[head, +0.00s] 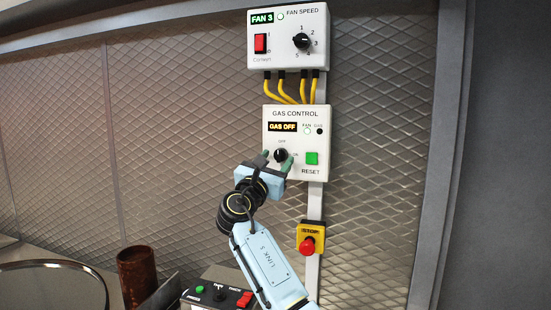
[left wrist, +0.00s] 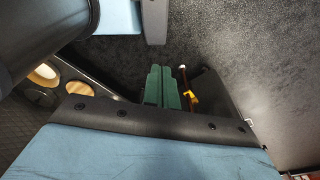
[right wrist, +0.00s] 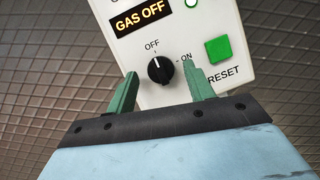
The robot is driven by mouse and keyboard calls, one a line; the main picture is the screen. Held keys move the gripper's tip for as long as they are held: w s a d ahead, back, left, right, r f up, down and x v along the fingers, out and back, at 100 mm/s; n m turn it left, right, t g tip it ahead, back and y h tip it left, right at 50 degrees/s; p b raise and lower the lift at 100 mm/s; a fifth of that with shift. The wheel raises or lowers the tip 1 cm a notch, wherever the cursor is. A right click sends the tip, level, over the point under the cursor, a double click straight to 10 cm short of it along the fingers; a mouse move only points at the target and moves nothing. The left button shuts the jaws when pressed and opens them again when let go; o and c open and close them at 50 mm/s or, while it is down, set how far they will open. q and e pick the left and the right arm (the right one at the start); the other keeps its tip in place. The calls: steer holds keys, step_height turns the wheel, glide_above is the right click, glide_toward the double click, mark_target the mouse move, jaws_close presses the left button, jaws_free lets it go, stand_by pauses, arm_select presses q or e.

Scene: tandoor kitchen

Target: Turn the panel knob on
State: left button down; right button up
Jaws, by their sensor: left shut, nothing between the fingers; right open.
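The gas control panel (head: 296,116) is a white box on the wall, and its display reads GAS OFF. Its black knob (head: 280,156) also shows in the right wrist view (right wrist: 160,69), with the white mark pointing up toward OFF; ON is labelled to its right. My right gripper (head: 277,160) is open at the panel, with one green finger on each side of the knob. In the right wrist view both fingertips (right wrist: 161,80) appear apart from the knob. My left gripper (left wrist: 161,72) is shut and empty, away from the panel, and is not seen in the head view.
A green RESET button (head: 312,158) sits right of the knob. Above is the fan speed panel (head: 290,60), reading FAN 3, joined by yellow cables (head: 287,87). A red stop button (head: 307,244) is below. A brown cylinder (head: 138,278) stands at lower left.

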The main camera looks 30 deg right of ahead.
steer(key=shift+d, duration=0.15)
steer(key=shift+c, duration=0.3)
steer(key=c, duration=0.9)
arm_select(q)
steer(key=shift+s+f, duration=0.1)
steer(key=shift+s, duration=0.75)
